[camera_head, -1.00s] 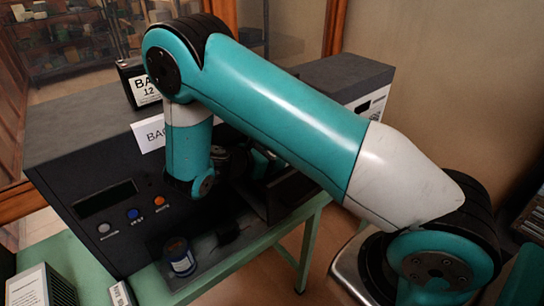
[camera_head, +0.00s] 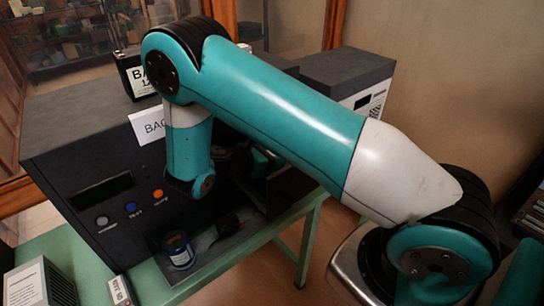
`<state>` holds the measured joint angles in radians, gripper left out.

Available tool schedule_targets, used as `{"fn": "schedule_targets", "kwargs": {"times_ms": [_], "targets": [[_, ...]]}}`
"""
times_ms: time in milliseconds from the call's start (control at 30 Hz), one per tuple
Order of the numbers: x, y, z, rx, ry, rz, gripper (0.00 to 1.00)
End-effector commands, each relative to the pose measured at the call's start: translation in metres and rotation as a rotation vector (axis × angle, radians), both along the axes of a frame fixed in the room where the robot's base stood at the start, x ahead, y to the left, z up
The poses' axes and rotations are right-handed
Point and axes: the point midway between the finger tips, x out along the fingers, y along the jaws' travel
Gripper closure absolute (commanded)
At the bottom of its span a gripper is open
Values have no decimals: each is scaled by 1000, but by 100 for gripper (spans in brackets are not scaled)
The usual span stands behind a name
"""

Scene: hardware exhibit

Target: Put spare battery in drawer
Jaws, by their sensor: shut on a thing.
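A black battery with a white label (camera_head: 136,83) stands upright on top of the dark cabinet (camera_head: 75,120) at the left. My arm crosses the view in front of the cabinet. My gripper (camera_head: 262,165) is at the cabinet's right side, mostly hidden behind my arm. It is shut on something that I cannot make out. A dark drawer-like part (camera_head: 290,188) juts out beside the gripper, over the table. Its inside is hidden.
A grey ribbed box (camera_head: 40,284) is at the lower left.

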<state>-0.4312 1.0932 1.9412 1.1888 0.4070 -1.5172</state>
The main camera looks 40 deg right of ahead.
Motion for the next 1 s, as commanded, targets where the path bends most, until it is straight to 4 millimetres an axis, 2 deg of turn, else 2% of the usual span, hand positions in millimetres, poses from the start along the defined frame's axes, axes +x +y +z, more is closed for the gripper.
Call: {"fn": "schedule_targets", "kwargs": {"times_ms": [433,467,567,600,867,1000], "targets": [[0,0,-6,-2,-2,-1,98],[0,0,-6,-2,-2,0,51],[0,0,-6,-1,-2,-1,28],[0,0,-6,-1,-2,-1,24],[0,1,-7,1,0,0,24],[1,11,-4,1,-2,3,24]]}}
